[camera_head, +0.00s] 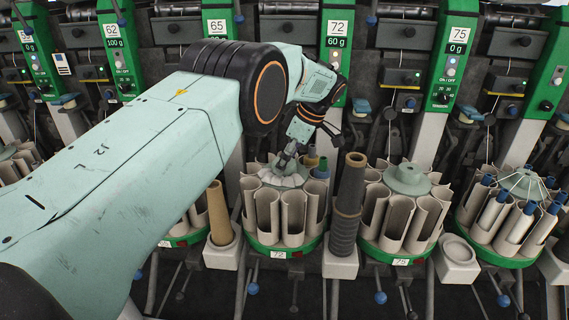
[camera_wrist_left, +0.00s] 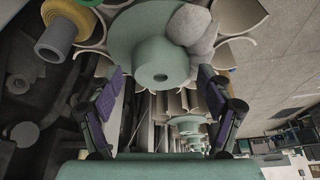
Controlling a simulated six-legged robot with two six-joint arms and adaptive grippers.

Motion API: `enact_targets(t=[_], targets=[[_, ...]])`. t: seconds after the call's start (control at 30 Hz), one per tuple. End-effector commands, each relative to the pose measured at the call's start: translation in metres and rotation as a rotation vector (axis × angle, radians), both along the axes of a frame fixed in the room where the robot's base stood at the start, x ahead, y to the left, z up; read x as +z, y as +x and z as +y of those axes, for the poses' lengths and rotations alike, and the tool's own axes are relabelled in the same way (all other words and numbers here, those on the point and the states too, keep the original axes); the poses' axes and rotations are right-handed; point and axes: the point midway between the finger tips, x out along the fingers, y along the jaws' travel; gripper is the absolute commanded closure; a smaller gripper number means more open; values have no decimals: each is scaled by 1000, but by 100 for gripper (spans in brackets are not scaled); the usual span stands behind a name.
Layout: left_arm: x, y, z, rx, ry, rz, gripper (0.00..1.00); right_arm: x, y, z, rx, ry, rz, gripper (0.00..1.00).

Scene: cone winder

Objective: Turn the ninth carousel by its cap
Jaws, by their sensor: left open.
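My left arm reaches in from the left over the carousel labelled 72 (camera_head: 265,249), a ring of pale tubes on a green base. My left gripper (camera_head: 287,158) is just above its middle, which is partly hidden by the gripper. The fingers appear apart from the cap. Grey-white lumps (camera_wrist_left: 190,25) lie beside the cap. I cannot tell by the pictures which carousel is the ninth. My right gripper is not in view.
The carousel labelled 75 (camera_head: 409,255) stands to the right, with a bare green cap (camera_head: 407,178). A dark tall cone (camera_head: 347,205) stands between the two. A tan cone (camera_head: 219,212) is left. Green machine posts (camera_head: 451,60) rise behind.

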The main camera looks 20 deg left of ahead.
Motion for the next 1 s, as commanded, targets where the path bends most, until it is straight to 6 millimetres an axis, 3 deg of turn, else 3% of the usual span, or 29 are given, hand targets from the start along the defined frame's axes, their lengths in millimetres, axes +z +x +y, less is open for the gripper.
enact_targets(t=[0.3,0.5,1.0], targets=[[61,3,-26,-1,0,-4,21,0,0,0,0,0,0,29],[85,3,-35,0,0,-1,21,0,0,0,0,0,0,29],[92,2,-38,-1,0,1,21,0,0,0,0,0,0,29]])
